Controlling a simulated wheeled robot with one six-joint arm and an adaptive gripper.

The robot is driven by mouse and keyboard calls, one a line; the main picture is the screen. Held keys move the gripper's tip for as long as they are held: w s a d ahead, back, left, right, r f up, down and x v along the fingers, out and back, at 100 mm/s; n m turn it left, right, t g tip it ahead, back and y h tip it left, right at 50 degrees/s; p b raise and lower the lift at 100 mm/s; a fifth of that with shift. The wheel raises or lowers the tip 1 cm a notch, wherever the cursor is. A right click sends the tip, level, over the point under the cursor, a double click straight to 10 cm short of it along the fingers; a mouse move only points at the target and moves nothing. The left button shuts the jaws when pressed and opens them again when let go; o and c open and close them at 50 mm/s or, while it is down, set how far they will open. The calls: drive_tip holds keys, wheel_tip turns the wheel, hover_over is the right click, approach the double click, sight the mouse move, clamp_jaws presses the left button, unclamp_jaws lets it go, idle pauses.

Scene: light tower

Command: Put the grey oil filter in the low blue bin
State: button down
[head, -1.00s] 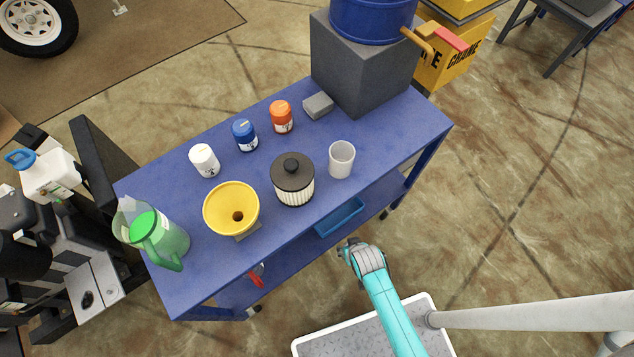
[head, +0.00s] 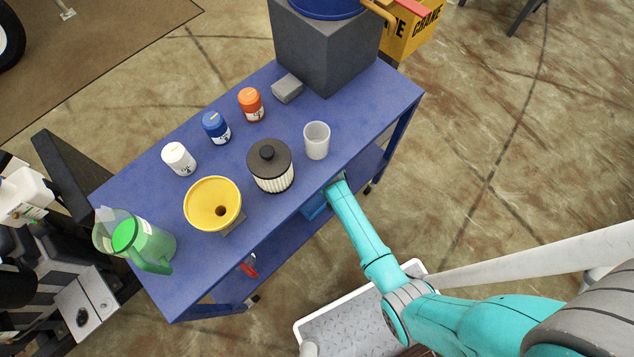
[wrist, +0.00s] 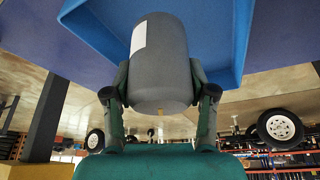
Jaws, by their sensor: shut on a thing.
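The grey oil filter (wrist: 160,70) is a plain cylinder with a white label patch. In the wrist view it is held between the two fingers of my gripper (wrist: 159,82), which is shut on it. The low blue bin (wrist: 240,40) shows behind and around the filter in the wrist view; I cannot tell whether the filter is inside its rim or only over it. In the head view a small part of the blue bin (head: 314,207) shows on the cart's lower level. My gripper and the filter are hidden there under the cart top's edge.
The blue cart top (head: 290,215) overhangs the lower shelf. On it stand a black-capped pleated filter (head: 270,167), a grey cup (head: 317,140), a yellow funnel (head: 213,204), a green jug (head: 140,243) and several small bottles. A grey block (head: 322,50) stands at the far end.

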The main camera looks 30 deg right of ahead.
drive_tip(key=shift+w+f, duration=0.15)
drive_tip(key=shift+f, duration=1.6)
drive_tip(key=shift+f, duration=0.6)
drive_tip(key=shift+c, duration=1.8)
unclamp_jaws()
drive_tip(key=shift+r, duration=0.6)
drive_tip(key=v, duration=0.3)
drive_tip(key=shift+s, duration=0.45)
drive_tip(key=s, duration=1.1)
drive_tip(key=shift+a, duration=0.45)
